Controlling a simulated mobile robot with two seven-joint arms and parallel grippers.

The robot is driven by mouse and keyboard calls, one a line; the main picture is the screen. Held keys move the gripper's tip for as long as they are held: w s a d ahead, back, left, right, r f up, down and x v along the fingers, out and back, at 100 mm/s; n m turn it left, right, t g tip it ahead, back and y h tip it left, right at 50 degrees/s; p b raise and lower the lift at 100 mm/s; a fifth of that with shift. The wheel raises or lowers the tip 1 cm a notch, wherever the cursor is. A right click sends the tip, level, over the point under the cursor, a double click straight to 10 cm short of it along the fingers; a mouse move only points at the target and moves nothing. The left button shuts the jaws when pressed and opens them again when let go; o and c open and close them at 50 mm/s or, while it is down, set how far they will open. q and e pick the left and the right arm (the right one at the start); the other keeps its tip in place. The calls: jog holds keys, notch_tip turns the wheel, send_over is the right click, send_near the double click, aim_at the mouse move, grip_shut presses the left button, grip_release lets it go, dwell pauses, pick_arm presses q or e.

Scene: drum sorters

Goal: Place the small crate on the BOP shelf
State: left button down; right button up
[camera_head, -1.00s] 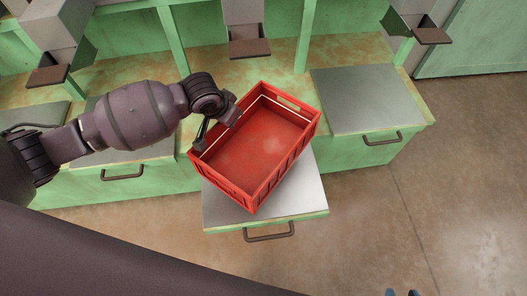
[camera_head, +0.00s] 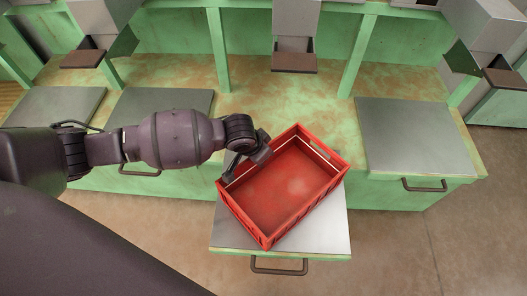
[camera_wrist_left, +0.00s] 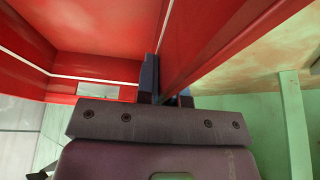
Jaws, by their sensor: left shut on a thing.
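The small red crate (camera_head: 288,190) is empty and sits turned at an angle over a pulled-out metal-topped drawer (camera_head: 325,232). Whether it rests on the drawer or hangs above it is unclear. My left gripper (camera_head: 240,165) is shut on the crate's left wall. In the left wrist view, the fingers (camera_wrist_left: 166,85) of that gripper straddle the red wall (camera_wrist_left: 205,40). No lettering marks any shelf as BOP in these views. My right gripper is out of the picture.
A green, rust-worn bench (camera_head: 250,99) with upright posts runs behind the crate. Grey chutes (camera_head: 295,35) hang above it. Closed metal-topped drawers flank the crate, one at the right (camera_head: 415,135). Open brown floor (camera_head: 400,255) lies in front at the right.

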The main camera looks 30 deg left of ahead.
pick_arm(q)
jog(key=shift+w+r, duration=0.1)
jog(key=shift+r, duration=0.1)
jog(key=shift+f, duration=0.1)
jog(key=c, duration=1.7)
grip_release()
jog(key=shift+f, duration=0.1)
jog(key=o, duration=0.5)
jog(key=shift+c, duration=0.2)
